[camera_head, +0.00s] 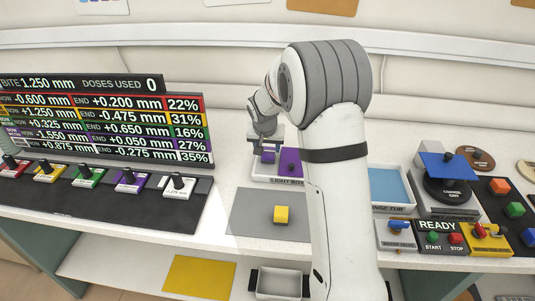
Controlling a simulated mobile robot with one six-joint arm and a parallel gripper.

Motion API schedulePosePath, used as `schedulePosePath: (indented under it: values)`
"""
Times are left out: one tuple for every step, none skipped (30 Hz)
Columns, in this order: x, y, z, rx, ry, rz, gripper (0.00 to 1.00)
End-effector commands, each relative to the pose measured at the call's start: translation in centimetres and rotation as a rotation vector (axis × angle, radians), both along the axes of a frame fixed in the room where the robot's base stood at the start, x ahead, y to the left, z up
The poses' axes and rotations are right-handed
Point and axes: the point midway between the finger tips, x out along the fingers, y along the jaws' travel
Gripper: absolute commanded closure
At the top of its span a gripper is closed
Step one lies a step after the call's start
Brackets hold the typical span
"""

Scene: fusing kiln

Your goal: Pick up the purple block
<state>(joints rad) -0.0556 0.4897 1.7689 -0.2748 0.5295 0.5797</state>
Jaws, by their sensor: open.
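A small purple block (268,157) shows at the light box (275,181), just left of a larger purple panel (290,158). My gripper (266,149) is open and right at the purple block from above, its fingers partly covering it. I cannot tell whether the fingers touch the block or sit around it. My arm hides the right part of the light box.
A yellow block (281,214) sits on a grey mat (262,216) in front of the light box. A control panel with several colored switches (129,180) stands left. A blue-lined tray (390,187) and a station with a blue plate (444,166) stand right.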

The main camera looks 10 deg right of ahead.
Motion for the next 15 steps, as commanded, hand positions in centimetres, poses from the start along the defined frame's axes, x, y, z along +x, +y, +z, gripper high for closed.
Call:
schedulePosePath:
  values:
    - [0.3,-0.2,-0.4,-0.001,0.004,-0.001,0.48]
    - [0.5,-0.4,-0.7,-0.001,0.004,-0.001,0.48]
    - [0.8,-0.5,-1.2,-0.001,0.004,0.000,0.48]
    - [1.0,-0.6,-1.6,-0.001,0.004,0.000,0.48]
    - [1.1,-0.7,-2.0,-0.001,0.004,0.000,0.48]
    - [1.3,-0.7,-2.6,-0.001,0.004,-0.001,0.48]
    - [1.4,-0.7,-2.8,0.000,0.003,0.000,0.48]
    - [1.6,-0.8,-3.1,0.000,0.003,-0.001,0.48]
    - [1.6,-0.8,-3.4,0.000,0.003,-0.001,0.48]
    - [1.7,-0.8,-3.5,0.000,0.003,-0.001,0.48]
    - [1.7,-0.9,-3.6,0.000,0.002,-0.001,0.48]
    - [1.8,-0.9,-3.7,0.000,0.001,-0.001,0.48]
    - [1.8,-0.9,-3.7,0.000,0.001,-0.001,0.48]
    - [1.8,-0.9,-3.7,0.001,0.001,-0.001,0.48]
    - [1.8,-0.9,-3.7,0.001,0.001,-0.001,0.48]
